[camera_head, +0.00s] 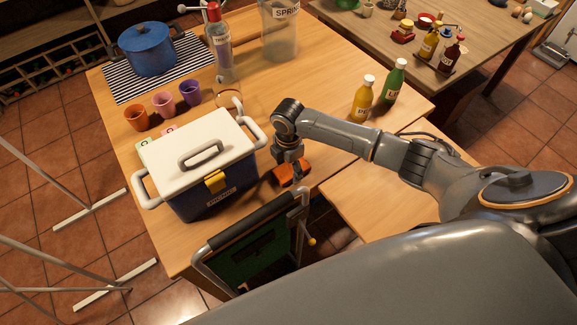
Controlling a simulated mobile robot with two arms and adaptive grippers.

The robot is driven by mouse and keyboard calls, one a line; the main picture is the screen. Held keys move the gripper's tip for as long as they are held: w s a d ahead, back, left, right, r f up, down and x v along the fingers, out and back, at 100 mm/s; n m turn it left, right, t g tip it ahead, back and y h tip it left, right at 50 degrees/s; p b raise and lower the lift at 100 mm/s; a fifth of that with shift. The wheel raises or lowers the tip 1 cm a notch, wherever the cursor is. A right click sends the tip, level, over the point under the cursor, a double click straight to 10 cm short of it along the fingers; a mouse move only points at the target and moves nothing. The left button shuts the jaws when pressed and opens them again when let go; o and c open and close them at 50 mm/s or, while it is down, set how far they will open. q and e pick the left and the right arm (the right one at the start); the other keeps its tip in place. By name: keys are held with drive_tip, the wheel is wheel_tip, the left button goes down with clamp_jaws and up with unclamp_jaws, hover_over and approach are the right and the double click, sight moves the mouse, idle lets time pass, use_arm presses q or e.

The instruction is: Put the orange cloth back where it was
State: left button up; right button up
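The orange cloth (291,173) is a small bunched shape near the front edge of the wooden table, just right of the blue cooler. My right gripper (290,162) points down directly over the cloth, close to it or touching it. The gripper and the cloth hide the fingertips, so I cannot tell whether they are closed on it. I cannot tell whether the cloth rests on the table or is slightly raised. My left gripper is out of view.
The blue cooler (212,192) with a white lid stands beside my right gripper. A green folding chair (262,246) is at the front edge. A yellow bottle (362,98) and a green bottle (394,82) stand behind my forearm. Cups and a blue pot (148,50) are at the back left.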

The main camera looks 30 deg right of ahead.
sight(288, 169)
idle(0.3)
drive_tip(key=shift+r, duration=0.3)
wheel_tip(288, 169, up, 12)
drive_tip(key=b, duration=0.1)
drive_tip(key=shift+f, duration=0.1)
idle(0.3)
